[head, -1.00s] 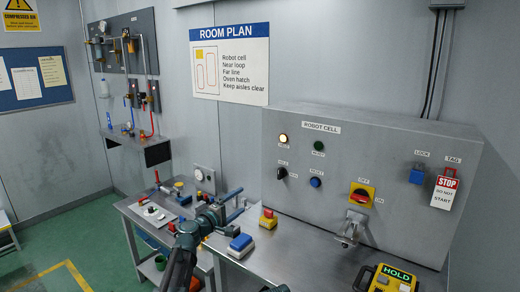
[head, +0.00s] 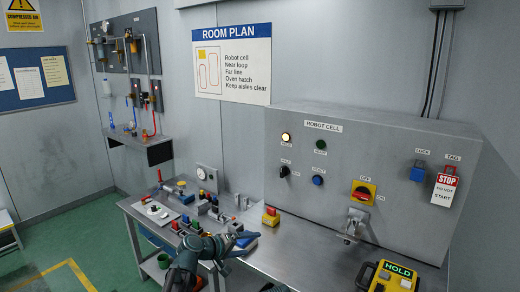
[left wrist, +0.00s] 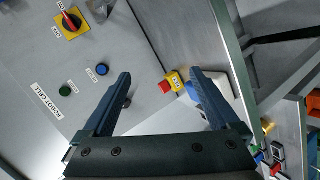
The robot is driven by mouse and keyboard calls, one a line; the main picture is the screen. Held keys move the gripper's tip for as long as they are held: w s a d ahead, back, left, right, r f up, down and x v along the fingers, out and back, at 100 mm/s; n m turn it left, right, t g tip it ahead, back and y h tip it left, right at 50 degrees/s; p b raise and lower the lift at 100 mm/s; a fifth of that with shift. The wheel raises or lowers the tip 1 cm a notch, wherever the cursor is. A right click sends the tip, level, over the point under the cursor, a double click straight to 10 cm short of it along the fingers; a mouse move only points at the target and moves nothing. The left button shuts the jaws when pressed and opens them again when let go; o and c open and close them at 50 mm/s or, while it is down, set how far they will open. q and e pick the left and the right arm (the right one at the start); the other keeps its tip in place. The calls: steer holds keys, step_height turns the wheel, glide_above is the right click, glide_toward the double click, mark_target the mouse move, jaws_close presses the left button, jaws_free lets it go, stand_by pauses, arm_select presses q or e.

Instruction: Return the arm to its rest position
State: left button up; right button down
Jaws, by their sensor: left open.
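My left arm comes in at the bottom of the head view. Its left gripper (head: 252,243) is low over the front of the bench, with its fingers apart and pointing right. In the left wrist view the two fingers (left wrist: 160,78) stand wide apart with nothing held between them. A blue-and-white block lies behind the fingers in the head view and is mostly hidden; in the left wrist view its white part (left wrist: 220,86) shows beside the right finger. My right gripper does not show clearly; only a small dark part is at the bottom edge of the head view.
The grey ROBOT CELL panel (head: 335,196) stands behind the bench (head: 300,252). A red-and-yellow button box (head: 270,217) sits near its left end. A yellow HOLD pendant (head: 392,279) is at lower right. Several small parts crowd the left bench. Open green floor (head: 97,232) lies left.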

arm_select(q)
steer(key=s+a+f+m+g+y, duration=0.2)
steer(key=s+a+f+g+y, duration=0.15)
steer(key=s, duration=0.45)
steer(key=s+a+f+m+g+y, duration=0.1)
steer(key=s+a+f+g+y, duration=0.15)
steer(key=s+a+f, duration=0.4)
steer(key=s+a+f+m+g+y, duration=0.2)
steer(key=s+f+y, duration=0.1)
steer(key=s, duration=0.6)
steer(key=s+d+m+y, duration=0.2)
steer(key=s+d, duration=0.4)
steer(key=d, duration=0.4)
steer(key=shift+s+d+r+m+g, duration=0.2)
steer(key=shift+m+g, duration=0.2)
steer(key=shift+m, duration=0.3)
